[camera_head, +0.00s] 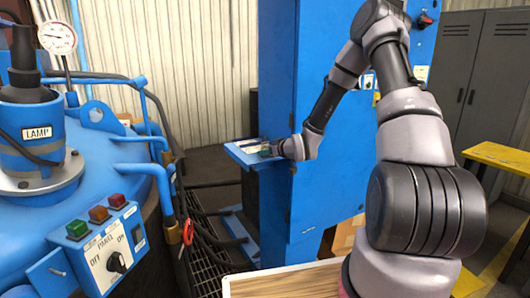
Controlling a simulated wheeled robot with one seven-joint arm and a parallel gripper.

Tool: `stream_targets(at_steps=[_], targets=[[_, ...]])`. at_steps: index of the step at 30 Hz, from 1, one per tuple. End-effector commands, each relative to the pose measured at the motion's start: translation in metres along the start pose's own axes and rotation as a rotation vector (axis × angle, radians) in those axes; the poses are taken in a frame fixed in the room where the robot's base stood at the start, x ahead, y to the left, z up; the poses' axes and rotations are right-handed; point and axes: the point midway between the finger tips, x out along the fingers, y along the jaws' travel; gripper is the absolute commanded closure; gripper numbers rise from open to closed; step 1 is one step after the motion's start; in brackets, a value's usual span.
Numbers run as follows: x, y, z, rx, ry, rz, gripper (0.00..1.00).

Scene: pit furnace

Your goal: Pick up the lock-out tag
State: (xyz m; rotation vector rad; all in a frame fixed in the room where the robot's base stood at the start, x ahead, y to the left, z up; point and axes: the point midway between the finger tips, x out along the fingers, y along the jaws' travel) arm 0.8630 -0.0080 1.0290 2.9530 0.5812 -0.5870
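My arm reaches to a small blue shelf (236,154) on the side of the tall blue cabinet. My gripper (268,150) is at the shelf's right part, small and partly hidden by my wrist; whether its fingers are open or shut does not show. A pale, flat item (249,149) lies on the shelf close to the gripper, with a greenish patch beside it. I cannot tell whether either is the lock-out tag, or whether the gripper touches them.
The blue furnace lid (110,165) with a lamp housing, gauge and control box (103,250) fills the left. The blue cabinet (330,190) stands beside my arm. A wood-topped surface (290,283) is at the front, a yellow bench (500,158) at right, grey lockers (480,75) behind.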

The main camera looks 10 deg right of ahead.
Motion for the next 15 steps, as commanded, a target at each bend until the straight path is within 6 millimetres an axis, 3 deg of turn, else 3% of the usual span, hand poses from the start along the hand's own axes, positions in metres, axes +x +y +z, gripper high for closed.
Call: stream_targets(at_steps=[1, 2, 11, 15], targets=[[0.0, 0.0, 0.0, 0.0, 0.0, 0.0, 0.93], [0.0, 0.0, 0.0, 0.0, 0.0, 0.0, 1.0], [-0.001, 0.0, -0.002, -0.001, 0.0, 0.0, 1.0], [-0.005, 0.0, -0.012, -0.002, 0.002, 0.001, 1.0]])
